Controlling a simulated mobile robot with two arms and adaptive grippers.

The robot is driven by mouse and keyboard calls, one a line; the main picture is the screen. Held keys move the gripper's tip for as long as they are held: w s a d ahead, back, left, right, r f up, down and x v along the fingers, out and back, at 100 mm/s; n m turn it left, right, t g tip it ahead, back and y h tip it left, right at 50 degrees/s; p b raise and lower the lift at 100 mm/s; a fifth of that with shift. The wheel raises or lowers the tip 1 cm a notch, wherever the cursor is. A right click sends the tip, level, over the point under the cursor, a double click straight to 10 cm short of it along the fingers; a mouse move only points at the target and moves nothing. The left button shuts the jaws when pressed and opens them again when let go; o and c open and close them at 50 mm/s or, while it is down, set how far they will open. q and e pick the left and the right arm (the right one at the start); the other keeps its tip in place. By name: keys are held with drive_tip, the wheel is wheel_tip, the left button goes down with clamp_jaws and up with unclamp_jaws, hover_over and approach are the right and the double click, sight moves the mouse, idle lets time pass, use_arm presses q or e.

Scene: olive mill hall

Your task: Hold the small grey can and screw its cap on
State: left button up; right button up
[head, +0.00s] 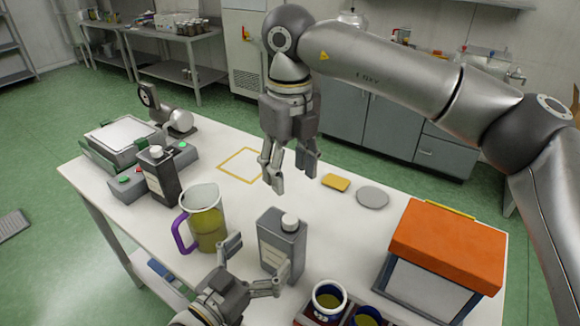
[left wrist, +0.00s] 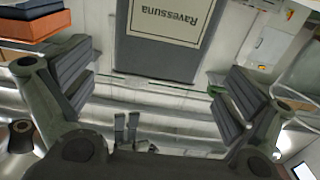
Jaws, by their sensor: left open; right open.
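The small grey can (head: 270,252) stands upright on the white table, its pale label facing my left gripper. A white cap (head: 290,221) sits on its top; I cannot tell how tightly. My left gripper (head: 258,261) is open at the can's near side, its fingers apart and pointing at it. In the left wrist view the can (left wrist: 140,62) appears between the open fingers, beyond their tips, with the label reading "Ravessuna" upside down. My right gripper (head: 291,176) is open, empty and pointing down over the table, behind the can and apart from it.
A jug (head: 207,220) with purple handle and yellowish liquid stands left of the can. A darker capped can (head: 160,180) is farther left. An orange-lidded box (head: 447,245) stands right, cups (head: 329,299) in front. A yellow sponge (head: 336,182) and grey disc (head: 372,197) lie behind.

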use_arm(q)
drive_tip(key=shift+v, duration=2.35)
